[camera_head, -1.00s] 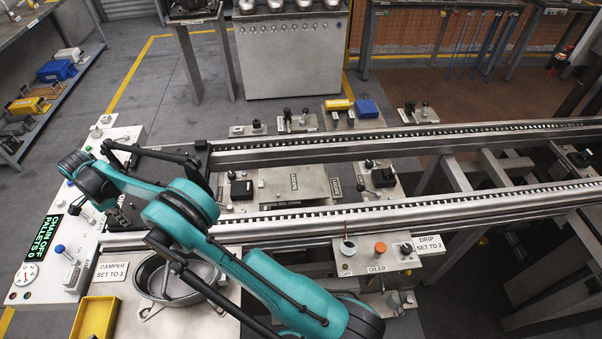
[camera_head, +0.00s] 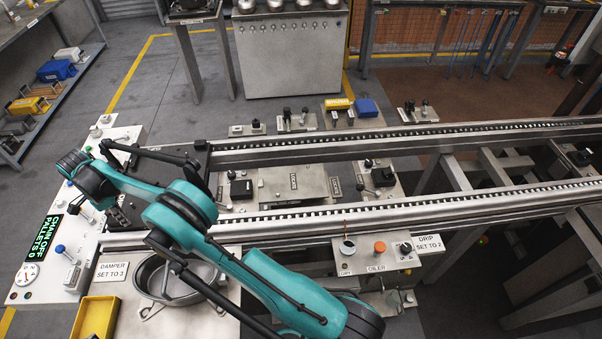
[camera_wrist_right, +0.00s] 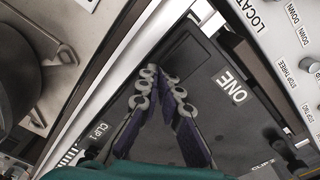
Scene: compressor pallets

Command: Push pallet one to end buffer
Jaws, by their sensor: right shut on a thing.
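Pallet one (camera_wrist_right: 235,125) is a flat dark plate marked ONE, with CLIP 1 and CLIP 2 labels, in the right wrist view. Part of a dark plate (camera_head: 124,210) shows at the left end of the conveyor in the head view, partly behind my right arm. My right gripper (camera_wrist_right: 160,88) reaches over pallet one, its fingers close together and shut on it. The exact contact at the fingertips is hard to see. My left gripper is not in view. Which part is the end buffer, I cannot tell.
Two conveyor rails (camera_head: 430,192) run to the right, with a locator plate (camera_head: 293,184) between them. A left panel display (camera_head: 45,233) reads CHAIN OFF, PALLETS 0. A damper bowl (camera_head: 165,280), yellow bin (camera_head: 94,320) and oiler (camera_head: 365,257) stand in front.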

